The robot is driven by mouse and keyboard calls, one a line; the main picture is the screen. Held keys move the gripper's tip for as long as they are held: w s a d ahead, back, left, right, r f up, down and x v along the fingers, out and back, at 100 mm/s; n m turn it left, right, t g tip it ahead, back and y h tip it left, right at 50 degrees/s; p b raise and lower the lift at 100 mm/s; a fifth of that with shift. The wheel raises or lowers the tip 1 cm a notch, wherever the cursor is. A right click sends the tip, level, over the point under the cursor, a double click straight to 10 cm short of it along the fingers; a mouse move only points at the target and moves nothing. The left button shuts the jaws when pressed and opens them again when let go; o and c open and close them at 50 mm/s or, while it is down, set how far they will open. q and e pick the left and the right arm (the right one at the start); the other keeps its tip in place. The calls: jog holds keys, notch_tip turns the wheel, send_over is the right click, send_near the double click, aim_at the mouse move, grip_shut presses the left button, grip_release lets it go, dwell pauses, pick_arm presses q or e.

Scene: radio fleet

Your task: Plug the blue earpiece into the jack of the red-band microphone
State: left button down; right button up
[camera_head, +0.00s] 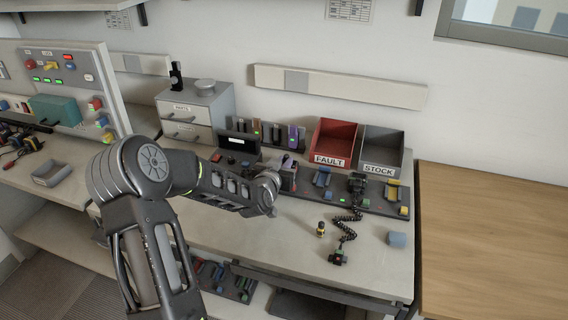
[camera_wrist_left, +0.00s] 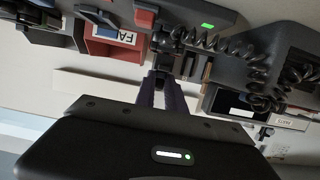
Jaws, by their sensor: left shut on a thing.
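My left gripper (camera_head: 284,181) is at the back of the bench, left of the red bin, its fingertips mostly hidden by my own arm. In the left wrist view my left gripper (camera_wrist_left: 163,78) is shut at a small dark piece (camera_wrist_left: 165,44). A black coiled cord (camera_wrist_left: 215,48) runs right from beside it. I cannot tell whether the piece is the blue earpiece or part of a microphone, and no red band or jack shows clearly. Another black microphone with a coiled cord (camera_head: 345,232) lies right of my arm. My right gripper is not in view.
A red FAULT bin (camera_head: 333,160) and a grey STOCK bin (camera_head: 380,166) stand at the back. A small yellow-and-black object (camera_head: 320,229) and a blue-grey block (camera_head: 397,239) lie in front. A drawer unit (camera_head: 196,108) stands behind my arm. The wooden tabletop (camera_head: 490,245) is clear.

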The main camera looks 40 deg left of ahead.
pick_arm(q)
jog(key=shift+f+b, duration=0.35)
dwell(0.4)
jog(key=c, duration=1.3)
grip_release()
jog(key=shift+b+v, duration=0.5)
jog(key=shift+v, duration=3.4)
